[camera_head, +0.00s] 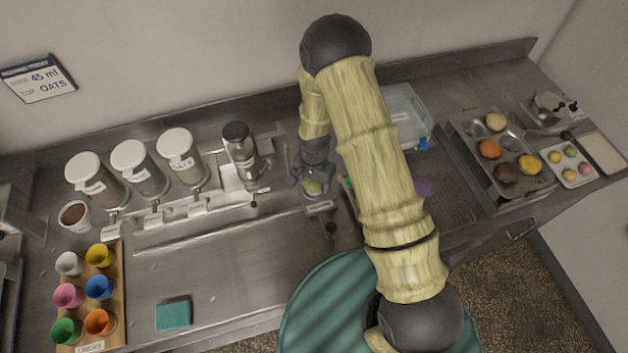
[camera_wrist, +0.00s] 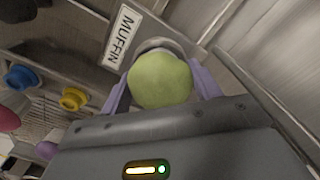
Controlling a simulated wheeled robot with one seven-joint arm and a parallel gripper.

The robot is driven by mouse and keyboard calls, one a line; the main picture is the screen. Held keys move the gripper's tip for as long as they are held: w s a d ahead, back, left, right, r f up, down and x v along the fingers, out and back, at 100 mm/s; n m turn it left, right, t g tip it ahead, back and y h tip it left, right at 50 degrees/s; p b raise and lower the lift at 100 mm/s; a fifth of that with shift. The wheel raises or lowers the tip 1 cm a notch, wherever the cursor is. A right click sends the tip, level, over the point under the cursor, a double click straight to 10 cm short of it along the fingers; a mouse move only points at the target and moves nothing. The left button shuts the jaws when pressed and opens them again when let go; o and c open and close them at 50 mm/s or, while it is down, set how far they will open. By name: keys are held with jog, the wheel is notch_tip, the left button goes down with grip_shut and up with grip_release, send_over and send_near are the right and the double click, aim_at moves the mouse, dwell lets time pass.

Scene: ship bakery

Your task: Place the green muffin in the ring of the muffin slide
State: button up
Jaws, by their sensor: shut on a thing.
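The green muffin (camera_wrist: 160,80) is between the fingers of my gripper (camera_wrist: 163,92), with a purple finger on each side of it. In the head view the green muffin (camera_head: 313,187) shows just below my gripper (camera_head: 311,178). The muffin slide, marked by a label reading MUFFIN (camera_wrist: 122,36), is right beside and beneath the muffin. In the head view its label (camera_head: 321,207) is just in front of the muffin. A grey rim (camera_wrist: 160,44) shows behind the muffin, probably the ring. I cannot tell whether the muffin sits inside it, as the muffin and gripper hide most of it.
Lidded dispensers (camera_head: 181,160) and a dark-topped grinder-like device (camera_head: 241,150) stand left of my gripper. A wooden rack (camera_head: 119,290) holds several coloured cups. A muffin tin (camera_head: 507,145) is at the right. A teal sponge (camera_head: 173,315) lies on the front counter, with clear steel around it.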

jog(key=o, duration=0.8)
jog(key=shift+f, duration=0.1)
jog(key=shift+c, duration=0.2)
notch_tip(320, 180, up, 12)
jog(key=b, duration=0.4)
dwell(0.3)
jog(key=s+d+r+n+t, duration=0.2)
jog(key=s+d+r+n, duration=0.3)
jog(key=s+d+r, duration=0.6)
jog(key=s+d, duration=0.1)
jog(key=d, duration=0.1)
jog(key=shift+s+d+n+t, duration=0.25)
jog(key=shift+d+n+t, duration=0.05)
jog(key=shift+n, duration=0.1)
